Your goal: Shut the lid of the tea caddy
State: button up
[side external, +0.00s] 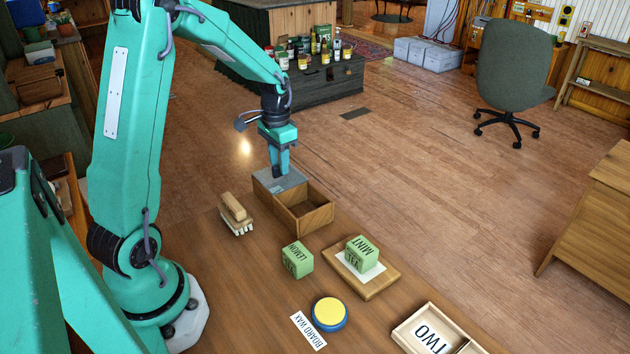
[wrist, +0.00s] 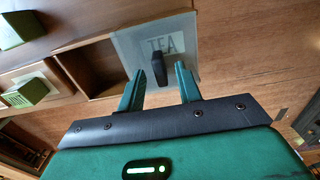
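The tea caddy is a long wooden box (side external: 318,217) near the far edge of the table. Its grey lid (side external: 267,186) lies over the far end, and the near end is open. In the wrist view the lid (wrist: 126,40) carries a TEA label and a dark upright knob (wrist: 159,70). The open part of the caddy (wrist: 97,82) shows to its left and looks empty. My gripper (side external: 280,172) is low over the lid. In the wrist view my gripper (wrist: 160,72) has its fingers apart, one on each side of the knob, with gaps visible.
A green lemon tea block (side external: 297,260) stands near the caddy. A mint tea block (side external: 362,253) sits on a wooden board (side external: 383,283). A brush (side external: 235,212) lies left of the caddy. A board wax tin (side external: 329,313) and a tray marked TWO (side external: 400,334) are nearer the front.

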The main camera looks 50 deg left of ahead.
jog(key=shift+f, duration=0.95)
grip_shut()
jog(key=d, duration=1)
grip_release()
jog(key=shift+r, duration=0.1)
notch_tip(320, 180, up, 8)
dwell(0.4)
